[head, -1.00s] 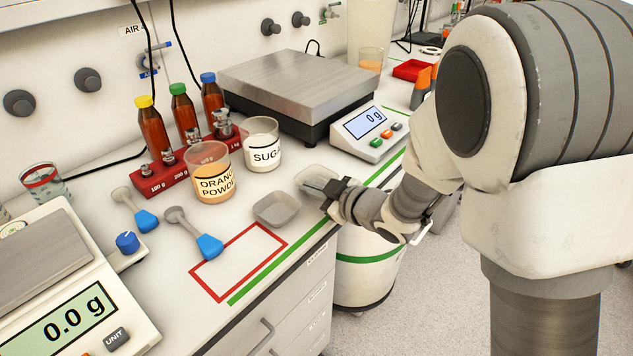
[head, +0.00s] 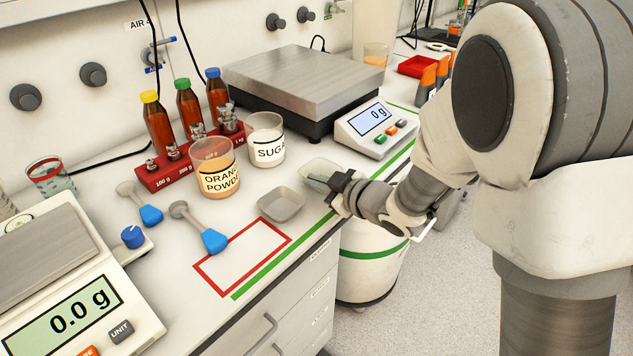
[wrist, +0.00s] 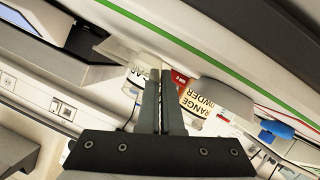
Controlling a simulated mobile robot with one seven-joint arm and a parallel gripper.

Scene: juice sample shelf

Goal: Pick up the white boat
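The white boat (head: 319,169) is a shallow, pale, translucent dish near the front edge of the bench, left of my gripper (head: 334,186). In the wrist view my gripper's two fingers (wrist: 160,78) are close together, with a thin gap. The pale rim of the white boat (wrist: 122,50) shows at their tips, and they appear closed on it. The fingers hide part of the boat. I cannot tell if it is clear of the bench. A grey boat (head: 281,205) lies apart to the left.
The sugar beaker (head: 266,142) and orange powder beaker (head: 216,170) stand behind the grey boat. A large scale (head: 308,85) with its display box (head: 374,127) is behind the white boat. A white bin (head: 368,262) stands below.

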